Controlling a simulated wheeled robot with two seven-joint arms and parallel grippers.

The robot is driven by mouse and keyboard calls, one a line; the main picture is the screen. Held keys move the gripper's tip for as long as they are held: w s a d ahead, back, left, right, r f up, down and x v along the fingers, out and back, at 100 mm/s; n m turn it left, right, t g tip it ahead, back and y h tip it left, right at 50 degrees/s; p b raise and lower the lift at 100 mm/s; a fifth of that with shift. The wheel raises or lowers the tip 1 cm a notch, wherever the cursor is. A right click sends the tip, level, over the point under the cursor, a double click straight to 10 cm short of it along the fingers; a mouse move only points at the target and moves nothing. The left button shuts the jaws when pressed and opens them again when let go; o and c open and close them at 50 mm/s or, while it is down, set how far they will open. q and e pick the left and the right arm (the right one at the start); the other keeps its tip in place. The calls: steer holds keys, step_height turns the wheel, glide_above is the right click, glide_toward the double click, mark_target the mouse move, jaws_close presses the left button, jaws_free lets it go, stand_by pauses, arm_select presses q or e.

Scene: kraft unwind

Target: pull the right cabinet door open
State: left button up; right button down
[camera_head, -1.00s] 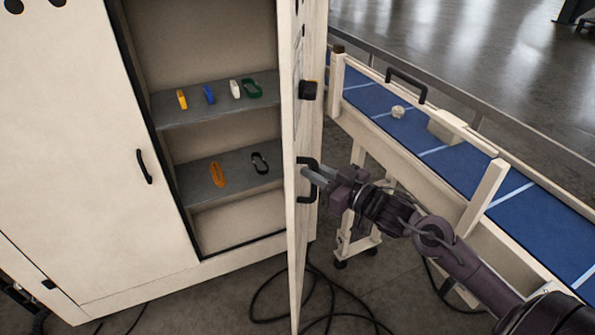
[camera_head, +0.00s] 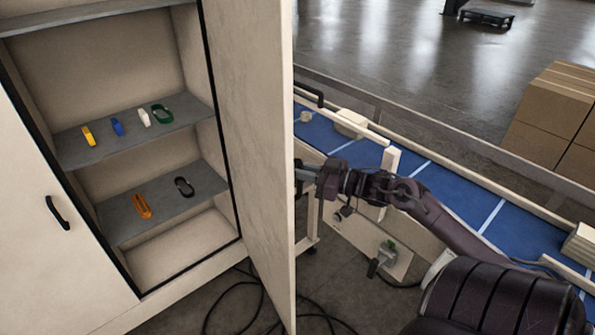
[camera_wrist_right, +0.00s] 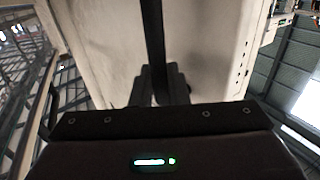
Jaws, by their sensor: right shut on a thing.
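The right cabinet door (camera_head: 258,150) stands wide open, swung out toward me, and its inner face shows in the head view. My right gripper (camera_head: 304,174) is at the door's outer side, partly hidden behind its edge. In the right wrist view the jaws (camera_wrist_right: 163,84) are shut on the dark door handle (camera_wrist_right: 153,40), a bar running up the pale door face (camera_wrist_right: 205,50). The handle is hidden by the door in the head view. The left cabinet door (camera_head: 50,210) is closed, with a black handle (camera_head: 58,212). My left gripper is not in view.
Inside the cabinet, shelves (camera_head: 90,150) hold several small coloured items. A blue conveyor (camera_head: 450,195) with pale rails runs along the right, close to my right arm. Black cables (camera_head: 235,305) lie on the floor below the door. Cardboard boxes (camera_head: 555,115) stand far right.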

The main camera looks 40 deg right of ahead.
steer(key=shift+r, duration=0.2)
steer(key=c, duration=1.6)
jaws_free()
steer(key=shift+w, duration=0.15)
steer(key=shift+o, duration=0.6)
steer(key=shift+w+f, duration=0.1)
steer(key=shift+f, duration=0.05)
steer(key=b+v, duration=0.2)
steer(key=v, duration=0.5)
steer(key=shift+s, duration=0.4)
steer(key=shift+d, duration=0.15)
